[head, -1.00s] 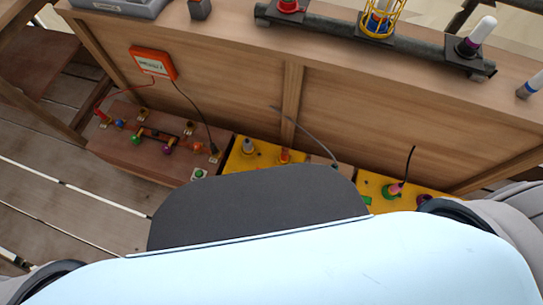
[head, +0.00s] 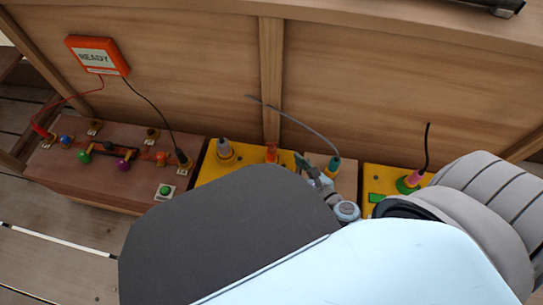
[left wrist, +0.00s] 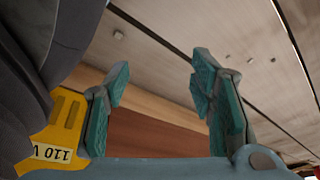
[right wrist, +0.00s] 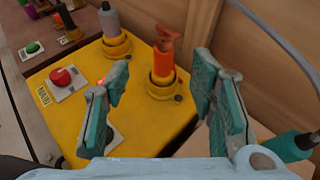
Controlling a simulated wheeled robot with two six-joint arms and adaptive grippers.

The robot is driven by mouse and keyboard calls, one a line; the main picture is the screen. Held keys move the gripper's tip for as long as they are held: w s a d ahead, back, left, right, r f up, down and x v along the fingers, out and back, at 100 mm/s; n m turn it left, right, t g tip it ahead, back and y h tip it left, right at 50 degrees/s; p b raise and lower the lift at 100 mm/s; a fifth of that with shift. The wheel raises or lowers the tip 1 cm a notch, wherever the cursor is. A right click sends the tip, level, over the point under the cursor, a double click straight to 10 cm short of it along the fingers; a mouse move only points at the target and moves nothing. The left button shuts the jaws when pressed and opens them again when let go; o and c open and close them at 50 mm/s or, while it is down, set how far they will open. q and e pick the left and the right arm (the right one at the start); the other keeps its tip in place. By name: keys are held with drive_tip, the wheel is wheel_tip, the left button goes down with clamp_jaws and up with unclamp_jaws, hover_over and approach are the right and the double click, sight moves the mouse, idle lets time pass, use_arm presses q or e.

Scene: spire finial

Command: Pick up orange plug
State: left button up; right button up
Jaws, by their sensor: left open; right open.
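The orange plug (right wrist: 164,55) stands upright in a round yellow socket on the yellow box (right wrist: 137,134) in the right wrist view. In the head view the orange plug (head: 271,153) shows small, just above my dark body panel. My right gripper (right wrist: 163,85) is open and empty, with the plug beyond and between its fingers. In the head view my right gripper (head: 314,168) is right of the plug. My left gripper (left wrist: 160,80) is open and empty in the left wrist view, facing wooden boards; it is not visible in the head view.
A grey plug (right wrist: 108,20) stands left of the orange plug. A teal plug (head: 333,166) with a grey cable is close to my right gripper. A red button (right wrist: 61,77) is on the yellow box. The wooden back panel (head: 190,70) rises behind. A brown box (head: 100,180) is at left.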

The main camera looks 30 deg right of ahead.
sight(274, 153)
drive_tip(key=b+x, duration=0.1)
drive_tip(key=x, duration=0.3)
drive_tip(key=b+x, duration=0.1)
drive_tip(key=x, duration=0.3)
drive_tip(key=f+b+x, duration=0.1)
drive_tip(key=x, duration=0.3)
drive_tip(key=shift+s+d+b, duration=0.25)
drive_tip(key=shift+d+b, duration=0.05)
drive_tip(key=shift+b, duration=0.05)
drive_tip(key=shift+w, duration=0.2)
use_arm(q)
drive_tip(key=w+r, duration=0.3)
drive_tip(key=r, duration=0.3)
drive_tip(key=shift+w+d+m+g, duration=0.15)
drive_tip(key=shift+d+m+g, duration=0.15)
drive_tip(key=shift+d+m, duration=0.15)
use_arm(e)
clamp_jaws()
